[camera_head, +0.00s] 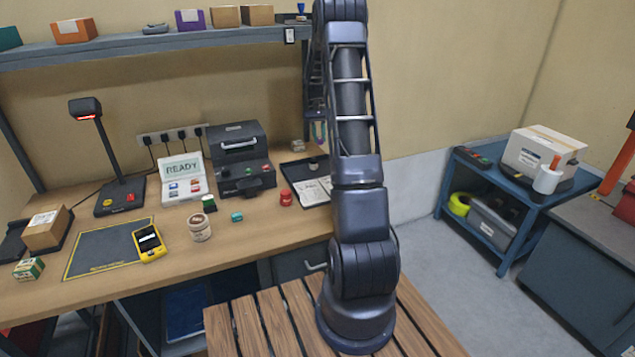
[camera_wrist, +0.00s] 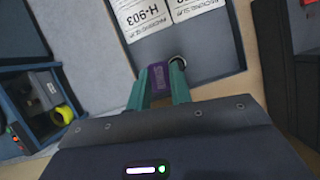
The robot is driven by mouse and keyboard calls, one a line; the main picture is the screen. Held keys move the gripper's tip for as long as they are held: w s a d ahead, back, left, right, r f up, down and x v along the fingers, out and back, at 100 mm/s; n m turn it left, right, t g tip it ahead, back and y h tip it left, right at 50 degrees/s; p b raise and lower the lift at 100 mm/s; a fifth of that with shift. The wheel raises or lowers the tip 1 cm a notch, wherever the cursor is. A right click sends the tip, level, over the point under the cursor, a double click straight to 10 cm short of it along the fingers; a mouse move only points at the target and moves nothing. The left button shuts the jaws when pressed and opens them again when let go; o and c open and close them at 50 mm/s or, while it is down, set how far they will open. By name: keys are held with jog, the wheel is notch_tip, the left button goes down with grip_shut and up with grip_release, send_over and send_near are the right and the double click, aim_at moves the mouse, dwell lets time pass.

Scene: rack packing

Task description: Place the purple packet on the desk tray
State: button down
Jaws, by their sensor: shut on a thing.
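The purple packet (camera_wrist: 158,78) is pinched between the teal fingertips of my gripper (camera_wrist: 160,88) in the wrist view. Behind it in that view lies the dark desk tray (camera_wrist: 218,58), with white printed slips on it. A small dark ring-like thing (camera_wrist: 178,62) shows beside the right fingertip. In the head view the desk tray (camera_head: 290,178) is at the right end of the workbench. My gripper (camera_head: 319,130) hangs over its back part there, partly hidden by my arm. Whether the packet touches the tray is not clear.
A shelf (camera_head: 130,43) with boxes runs above the workbench. A blue cart (camera_head: 515,208) stands at the right across clear floor.

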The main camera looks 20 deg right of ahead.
jog(key=n, duration=0.2)
send_over(296, 173)
jog(key=w, duration=0.2)
notch_tip(296, 173, down, 3)
jog(key=shift+h, duration=0.3)
jog(key=shift+s+f, duration=0.1)
jog(key=shift+f, duration=4.1)
jog(key=shift+f, duration=0.1)
jog(key=c, duration=1.3)
grip_release()
jog(key=shift+o, duration=0.2)
jog(key=v, duration=1.2)
